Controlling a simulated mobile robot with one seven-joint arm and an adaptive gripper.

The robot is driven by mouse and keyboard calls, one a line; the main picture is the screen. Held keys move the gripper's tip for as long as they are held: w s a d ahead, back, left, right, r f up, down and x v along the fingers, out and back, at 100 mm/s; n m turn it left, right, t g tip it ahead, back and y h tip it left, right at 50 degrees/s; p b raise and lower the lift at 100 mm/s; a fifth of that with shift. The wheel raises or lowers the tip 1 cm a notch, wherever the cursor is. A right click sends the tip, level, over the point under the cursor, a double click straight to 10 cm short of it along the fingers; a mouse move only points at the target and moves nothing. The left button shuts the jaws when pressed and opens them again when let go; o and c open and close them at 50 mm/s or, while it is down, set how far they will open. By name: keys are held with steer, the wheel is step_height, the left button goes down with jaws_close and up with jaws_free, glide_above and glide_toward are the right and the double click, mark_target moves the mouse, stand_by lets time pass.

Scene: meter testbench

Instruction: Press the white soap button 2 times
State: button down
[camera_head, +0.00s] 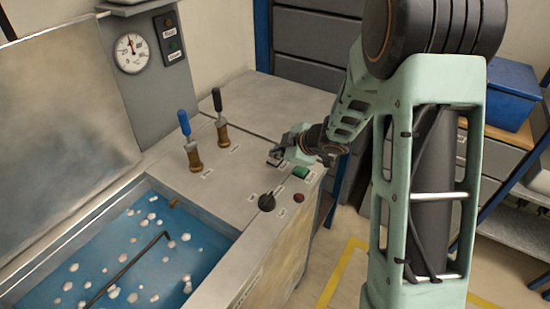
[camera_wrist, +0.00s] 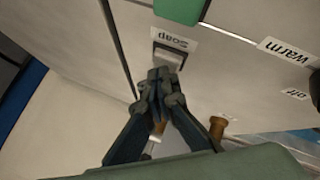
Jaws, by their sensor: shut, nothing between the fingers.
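The white soap button (camera_wrist: 170,57) sits in a dark frame beside its "soap" label (camera_wrist: 175,38) on the metal bench top. My gripper (camera_wrist: 163,76) is shut and empty, its fingertips over the near part of the button and hiding some of it. I cannot tell whether the fingertips touch the button or hover just above it. In the head view my gripper (camera_head: 279,154) is low over the bench top near its back right corner, and it mostly hides the button there.
A green button (camera_head: 301,172) is close by, with a black knob (camera_head: 267,201) and a red button (camera_head: 298,197) nearer the front. A blue-handled lever (camera_head: 190,143) and a black-handled lever (camera_head: 220,119) stand to the left. The blue water basin (camera_head: 130,230) is open at the front left.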

mark_target(276, 160)
stand_by(0.4)
steer(key=shift+r+p, duration=0.8)
steer(key=shift+p, duration=0.2)
step_height(276, 160, up, 5)
steer(key=p, duration=0.5)
steer(key=shift+r, duration=0.1)
stand_by(1.4)
